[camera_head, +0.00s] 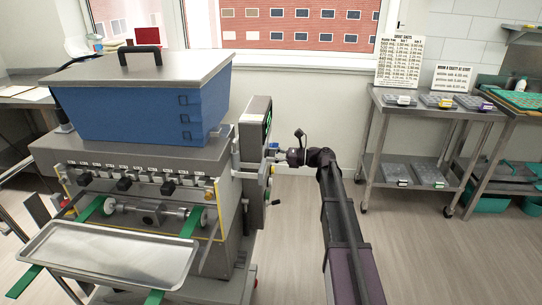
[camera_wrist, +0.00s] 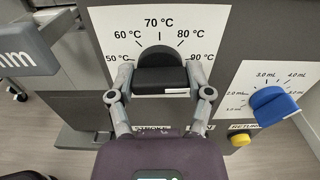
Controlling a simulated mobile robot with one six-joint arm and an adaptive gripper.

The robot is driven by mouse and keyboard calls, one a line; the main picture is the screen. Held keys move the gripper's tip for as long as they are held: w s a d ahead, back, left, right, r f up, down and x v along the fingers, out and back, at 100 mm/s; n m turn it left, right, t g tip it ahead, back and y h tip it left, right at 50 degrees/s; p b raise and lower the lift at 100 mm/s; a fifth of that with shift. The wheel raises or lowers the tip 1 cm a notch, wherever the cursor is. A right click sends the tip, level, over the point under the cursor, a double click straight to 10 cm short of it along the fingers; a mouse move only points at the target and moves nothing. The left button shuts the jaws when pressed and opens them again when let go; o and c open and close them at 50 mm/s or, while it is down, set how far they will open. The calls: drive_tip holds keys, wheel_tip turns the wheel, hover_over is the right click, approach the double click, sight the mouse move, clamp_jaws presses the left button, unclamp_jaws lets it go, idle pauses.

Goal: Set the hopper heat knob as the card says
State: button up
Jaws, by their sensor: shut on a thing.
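The hopper heat knob (camera_wrist: 158,75) is black and sits in the upper middle of the wrist view. Its white scale plate (camera_wrist: 108,22) runs from 50 °C to 90 °C, with 70 °C straight above the knob. My gripper (camera_wrist: 160,90) has one finger at each side of the knob and is shut on it. The knob's rounded top faces 70 °C; I cannot make out a pointer mark. In the head view my gripper (camera_head: 278,155) is at the right side of the machine (camera_head: 225,180). Two printed cards, a large one (camera_head: 398,62) and a smaller one (camera_head: 452,77), stand at the back right; their small text is hard to read.
A blue knob (camera_wrist: 273,105) with a mL scale and a yellow button (camera_wrist: 240,139) are right of my gripper. A grey block (camera_wrist: 25,48) juts in at upper left. The blue hopper (camera_head: 140,105) tops the machine. A steel cart (camera_head: 425,110) stands right; floor between is clear.

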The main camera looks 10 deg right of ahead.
drive_tip(key=m, duration=0.6)
drive_tip(key=shift+w+d, duration=0.1)
drive_tip(key=shift+w, duration=0.1)
drive_tip(key=shift+m, duration=0.3)
drive_tip(key=o, duration=1.1)
drive_tip(key=shift+o, duration=0.2)
drive_tip(key=shift+s, duration=0.1)
drive_tip(key=v, duration=1.2)
